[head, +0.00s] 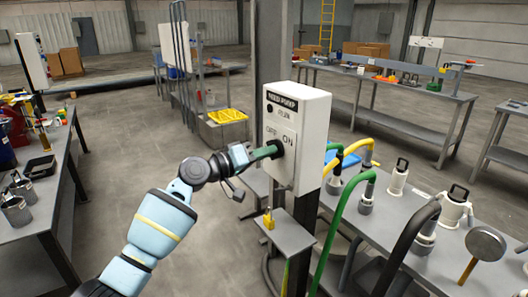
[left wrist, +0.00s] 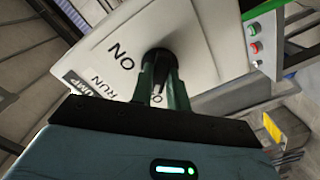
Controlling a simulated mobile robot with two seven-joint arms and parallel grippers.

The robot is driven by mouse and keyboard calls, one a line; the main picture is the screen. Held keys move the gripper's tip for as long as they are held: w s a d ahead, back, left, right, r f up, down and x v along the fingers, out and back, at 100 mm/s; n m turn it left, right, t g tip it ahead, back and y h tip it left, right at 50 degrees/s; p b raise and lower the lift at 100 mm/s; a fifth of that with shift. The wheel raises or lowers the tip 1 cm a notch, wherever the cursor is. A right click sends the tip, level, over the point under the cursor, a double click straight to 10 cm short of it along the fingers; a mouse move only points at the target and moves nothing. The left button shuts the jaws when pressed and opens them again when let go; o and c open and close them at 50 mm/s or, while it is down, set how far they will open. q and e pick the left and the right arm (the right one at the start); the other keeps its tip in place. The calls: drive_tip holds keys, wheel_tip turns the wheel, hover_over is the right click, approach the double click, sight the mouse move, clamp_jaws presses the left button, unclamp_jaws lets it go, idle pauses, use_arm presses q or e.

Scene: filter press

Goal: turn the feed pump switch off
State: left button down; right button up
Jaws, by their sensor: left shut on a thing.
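The feed pump box (head: 311,120) is a white box on a dark post in the middle of the head view. Its front carries a black "FEED PUMP" label, a dark "RUN" lamp and the words "OFF" and "ON". The black switch knob (head: 276,148) sits at the middle of the box front. My left gripper (head: 268,152) reaches it from the left with green fingers. In the left wrist view the fingers (left wrist: 163,88) are shut around the knob (left wrist: 158,62), which partly hides between them. The knob's exact pointing is hard to tell. My right gripper is not seen.
A small grey shelf (head: 283,232) with a yellow padlock (head: 268,219) is below the box. Green, yellow and black hoses and metal fittings crowd the bench (head: 400,242) at right. A left bench (head: 40,205) holds metal cups. Open floor lies between.

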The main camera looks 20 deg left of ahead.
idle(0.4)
use_arm(q)
drive_tip(key=c, duration=1.4)
unclamp_jaws()
drive_tip(key=shift+o, duration=0.2)
drive_tip(key=v, duration=0.7)
drive_tip(key=shift+s+a, duration=0.25)
drive_tip(key=shift+s, duration=0.1)
